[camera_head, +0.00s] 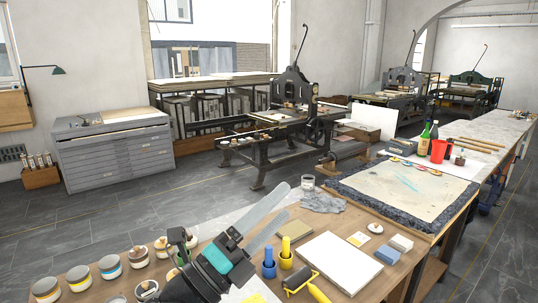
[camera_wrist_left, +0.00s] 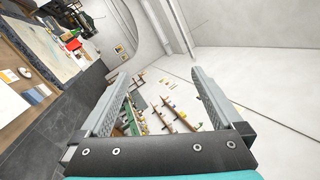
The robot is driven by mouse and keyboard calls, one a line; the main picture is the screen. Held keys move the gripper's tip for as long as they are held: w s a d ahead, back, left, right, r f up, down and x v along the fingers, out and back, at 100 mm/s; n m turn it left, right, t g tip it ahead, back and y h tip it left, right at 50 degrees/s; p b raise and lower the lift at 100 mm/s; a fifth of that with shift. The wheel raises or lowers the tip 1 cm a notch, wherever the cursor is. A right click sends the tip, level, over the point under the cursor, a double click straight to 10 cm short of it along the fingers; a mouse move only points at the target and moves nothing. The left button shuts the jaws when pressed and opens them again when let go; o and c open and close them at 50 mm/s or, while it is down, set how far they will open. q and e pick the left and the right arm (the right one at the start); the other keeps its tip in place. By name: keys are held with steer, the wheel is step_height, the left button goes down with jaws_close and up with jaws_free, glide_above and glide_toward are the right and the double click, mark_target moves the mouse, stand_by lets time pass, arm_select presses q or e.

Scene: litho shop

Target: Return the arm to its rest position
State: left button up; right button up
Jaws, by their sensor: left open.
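My left gripper (camera_head: 284,200) is in the lower middle of the head view, raised over the workbench (camera_head: 375,222). Its two long grey fingers are spread apart with nothing between them. In the left wrist view the gripper (camera_wrist_left: 160,76) also stands open and empty, with a pale wall and small shelves of items far beyond the fingers. My left arm comes in from the bottom edge and hides part of the bench top. My right gripper is in neither view.
The floor (camera_head: 120,215) at left is clear.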

arm_select(q)
steer(key=w+a+f+n+t+y, duration=0.15)
steer(key=a+f+n+y, duration=0.25)
steer(key=a+n+y, duration=0.4)
steer(key=a+f+n+t+y, duration=0.35)
steer(key=n+y, duration=0.35)
steer(key=n, duration=0.4)
steer(key=s+a+f+n+g+y, duration=0.2)
steer(key=s+a+f+n+g, duration=0.1)
steer(key=f, duration=0.3)
steer(key=s+a+f+n+g+y, duration=0.2)
steer(key=s+a+f+n+g, duration=0.15)
steer(key=f, duration=0.35)
steer(key=s+f+n+g+h, duration=0.1)
steer(key=s+f+n+g, duration=0.1)
steer(key=s+f+g, duration=0.55)
steer(key=s+f+n+g+h, duration=0.1)
steer(key=s+f+n+g, duration=0.2)
steer(key=s, duration=0.8)
step_height(320, 180, down, 24)
steer(key=s, duration=0.2)
steer(key=s+a+f+g+b, duration=0.1)
steer(key=s+f, duration=1.3)
steer(key=s, duration=0.1)
steer(key=shift+a+f+g+y, duration=0.15)
steer(key=shift+a+g+y, duration=0.15)
steer(key=shift+a+g, duration=0.1)
